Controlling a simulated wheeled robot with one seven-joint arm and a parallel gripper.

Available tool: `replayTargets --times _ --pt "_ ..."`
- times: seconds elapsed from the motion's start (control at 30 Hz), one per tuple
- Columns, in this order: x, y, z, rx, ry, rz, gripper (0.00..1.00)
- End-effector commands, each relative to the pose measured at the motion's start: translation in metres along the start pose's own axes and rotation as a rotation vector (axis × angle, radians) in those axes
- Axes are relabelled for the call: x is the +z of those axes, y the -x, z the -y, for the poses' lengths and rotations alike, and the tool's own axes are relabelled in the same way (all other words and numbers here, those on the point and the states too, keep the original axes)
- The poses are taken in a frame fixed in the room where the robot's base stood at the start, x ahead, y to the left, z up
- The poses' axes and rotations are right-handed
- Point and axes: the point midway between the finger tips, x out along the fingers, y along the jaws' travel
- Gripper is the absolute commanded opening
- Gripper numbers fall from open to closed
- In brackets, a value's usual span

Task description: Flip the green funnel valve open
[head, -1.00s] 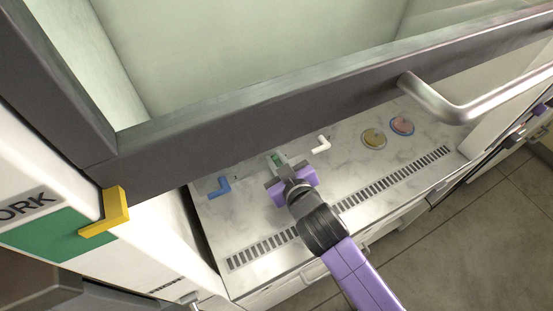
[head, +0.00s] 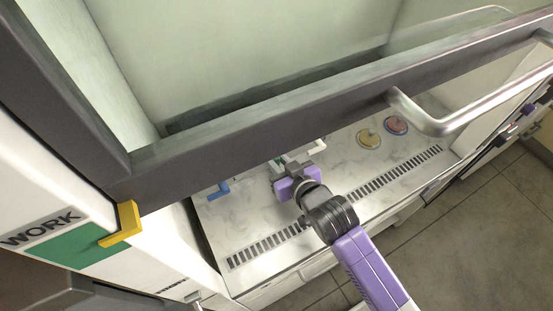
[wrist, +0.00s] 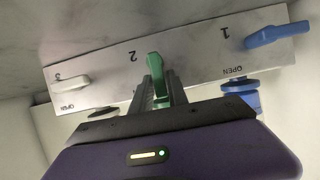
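The green funnel valve (wrist: 155,69) shows in the wrist view at the middle of a pale panel, below the mark "2". Its lever points away from my gripper, toward the top of the picture. My gripper (wrist: 163,84) has its two dark fingers on either side of the green part, with green showing between them. Whether they press on it is unclear. In the head view my gripper (head: 292,166) is at the panel under the sash frame, and it and the frame hide most of the green valve.
The dark sash frame (head: 250,130) passes just above my gripper. Two round dishes (head: 369,139) lie to the right. The front bench surface is clear.

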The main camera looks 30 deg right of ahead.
Motion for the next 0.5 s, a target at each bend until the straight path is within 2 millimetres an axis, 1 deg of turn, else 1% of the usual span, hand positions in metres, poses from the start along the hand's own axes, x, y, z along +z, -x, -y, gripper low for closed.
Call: replayTargets --times 0.03,0.07,0.37,0.5 --pt "0.0003 0.0000 -0.0001 0.000 0.000 0.000 0.32" --pt "0.0002 0.0000 -0.0001 0.000 0.001 0.000 0.36" --pt "-0.0001 0.0006 -0.0003 0.001 0.002 0.000 0.36" --pt "0.0009 0.0099 -0.0010 0.002 0.003 0.000 0.36"
